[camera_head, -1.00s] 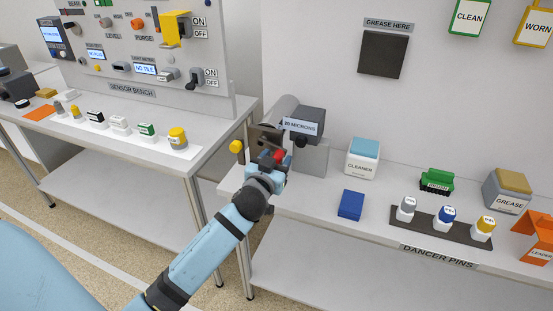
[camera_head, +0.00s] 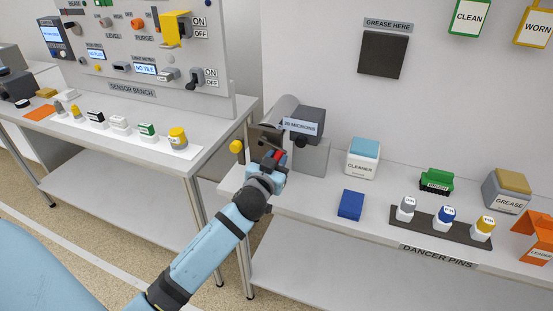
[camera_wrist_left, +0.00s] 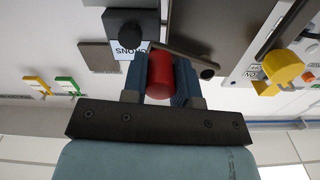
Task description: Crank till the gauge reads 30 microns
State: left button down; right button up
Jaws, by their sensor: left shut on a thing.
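A grey gauge box (camera_head: 308,120) stands on the right bench. Its small display (camera_head: 300,127) reads a number followed by MICRONS; it looks like 28 or 29, but the digits are too small to be sure. My left gripper (camera_head: 274,158) is at the front left of the gauge stand, shut on the red crank knob. In the left wrist view the red knob (camera_wrist_left: 160,76) sits between the two blue fingers, beside the dark crank arm (camera_wrist_left: 185,58). The gauge display is mostly hidden in that view.
A yellow knob (camera_head: 237,146) sticks out left of the crank. A cleaner box (camera_head: 362,157), a blue block (camera_head: 351,205) and a row of dancer pins (camera_head: 441,226) stand to the right. The sensor bench (camera_head: 100,145) is at left.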

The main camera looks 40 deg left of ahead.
pick_arm(q)
jog(key=m, duration=0.1)
jog(key=f+m+p, duration=0.1)
jog(key=m, duration=0.1)
jog(key=shift+s+a+f+m, duration=0.1)
jog(key=shift+a+f+m, duration=0.2)
jog(key=shift+a, duration=0.1)
jog(key=m, duration=0.1)
jog(key=a+f+m, duration=0.1)
jog(key=m, duration=0.1)
jog(key=shift+s+a+f+m+p, duration=0.1)
jog(key=shift+s+f+m+p, duration=0.05)
jog(key=shift+m+p, duration=0.2)
pick_arm(e)
jog(key=shift+d+r, duration=0.1)
jog(key=shift+r, duration=0.2)
jog(key=shift+r, duration=0.1)
pick_arm(q)
jog(key=c, duration=0.9)
grip_release()
pick_arm(e)
jog(key=shift+s, duration=0.2)
pick_arm(q)
jog(key=shift+s, duration=0.1)
